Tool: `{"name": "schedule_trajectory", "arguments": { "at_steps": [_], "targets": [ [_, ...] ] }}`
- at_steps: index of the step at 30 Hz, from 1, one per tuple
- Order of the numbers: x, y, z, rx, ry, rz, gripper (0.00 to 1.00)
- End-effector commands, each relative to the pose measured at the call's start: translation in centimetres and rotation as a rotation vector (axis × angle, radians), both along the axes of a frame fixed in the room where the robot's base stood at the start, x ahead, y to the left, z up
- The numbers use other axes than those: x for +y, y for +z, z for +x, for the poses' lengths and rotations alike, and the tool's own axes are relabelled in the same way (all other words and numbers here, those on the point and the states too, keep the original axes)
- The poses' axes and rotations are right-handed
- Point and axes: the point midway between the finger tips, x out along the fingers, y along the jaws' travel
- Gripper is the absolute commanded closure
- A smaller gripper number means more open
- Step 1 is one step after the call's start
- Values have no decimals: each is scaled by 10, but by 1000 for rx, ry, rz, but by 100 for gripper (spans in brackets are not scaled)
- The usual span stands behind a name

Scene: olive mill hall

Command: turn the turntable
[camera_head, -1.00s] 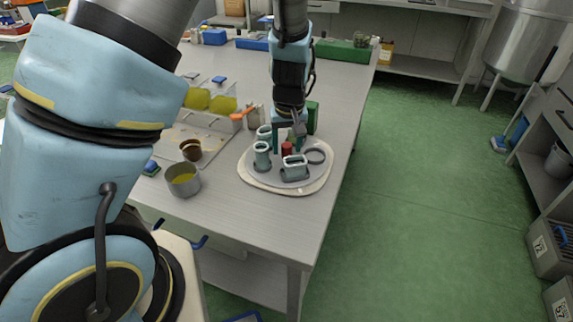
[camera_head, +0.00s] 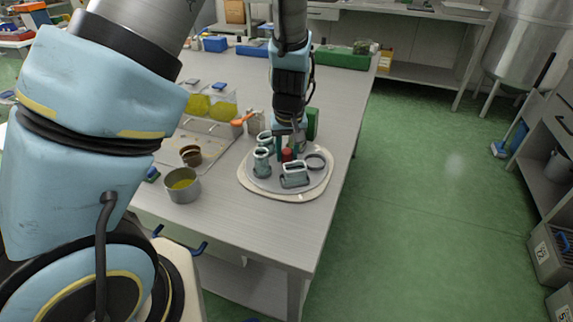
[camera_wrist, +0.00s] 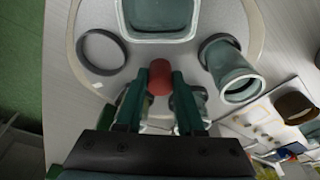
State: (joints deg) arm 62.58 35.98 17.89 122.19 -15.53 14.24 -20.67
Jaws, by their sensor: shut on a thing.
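The turntable (camera_head: 283,190) is a round grey disc on a cream base near the table's right edge. A red knob (camera_head: 287,155) stands up at its middle. Around the knob on the disc are pale green-grey open vessels (camera_head: 295,175) and a dark ring (camera_head: 316,161). My gripper (camera_head: 287,149) reaches down from above to the knob. In the wrist view my gripper (camera_wrist: 160,80) has its green fingers on both sides of the red knob (camera_wrist: 160,70), shut on it. The fingers hide part of the vessels nearer the wrist.
A metal pot (camera_head: 183,186) with yellow liquid and a brown cup (camera_head: 191,156) stand left of the turntable. A rack with yellow containers (camera_head: 222,111) is behind them. A green block (camera_head: 312,122) stands close behind the turntable. The green floor to the right is clear.

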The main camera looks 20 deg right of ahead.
Motion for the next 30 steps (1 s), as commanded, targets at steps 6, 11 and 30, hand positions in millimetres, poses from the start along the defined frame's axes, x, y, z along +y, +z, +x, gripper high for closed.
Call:
{"name": "schedule_trajectory", "arguments": {
  "at_steps": [6, 11, 30],
  "targets": [
    [0, -2, 1, 0, -119, -3, 100],
    [0, -2, 1, -1, -226, -4, 100],
    [-1, 3, 0, 1, -887, -4, 100]
  ]
}}
